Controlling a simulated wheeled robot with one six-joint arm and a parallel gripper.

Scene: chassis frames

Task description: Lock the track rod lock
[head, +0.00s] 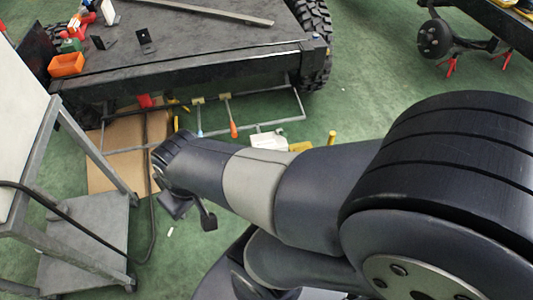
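My arm reaches in from the right, and my gripper (190,212) hangs from its dark wrist over the floor. It is in front of the chassis frame (205,72) and apart from it. The fingers are small, dark and partly hidden by the wrist, so I cannot tell whether they are open or shut. I see nothing held between them. I cannot make out the track rod or its lock; they may be hidden or too small in this view.
An orange bin (67,64) and dark brackets (146,37) sit on the chassis top. A grey metal stand (85,245) is close on the left. Flattened cardboard (118,175) and a low frame with tools (233,130) lie below the chassis. A tyre (318,45) bounds its right.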

